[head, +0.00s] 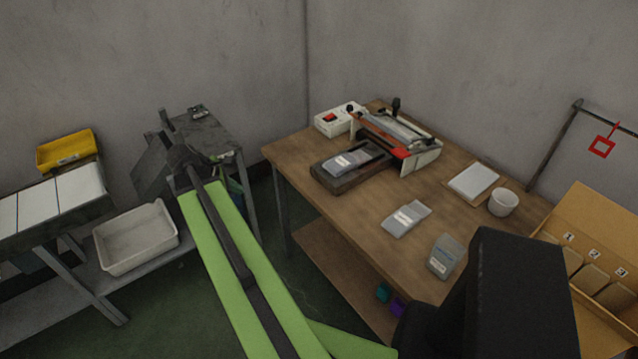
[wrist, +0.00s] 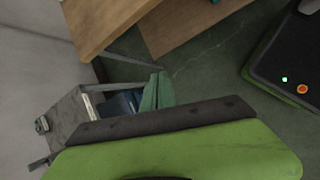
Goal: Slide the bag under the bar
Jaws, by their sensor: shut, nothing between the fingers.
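A grey bag with a white label (head: 350,162) lies flat on a dark low platform (head: 325,176) on the wooden table. Just behind it stands the sealer (head: 424,158), with red and white parts and a long bar (head: 400,128) across its top. The bag is on the near left side of the bar, with a gap I cannot judge exactly. My gripper (head: 178,158) is at the far end of my green arm, left of the table and well away from the bag. It is shut and empty. The wrist view shows neither bag nor bar.
Two more grey bags (head: 407,218) (head: 445,257) lie on the table, near a white pad (head: 474,181) and a cup (head: 503,202). A numbered cardboard box (head: 590,235) stands at right. A grey cart (head: 205,130) is behind my gripper; a white bin (head: 137,238) is at left.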

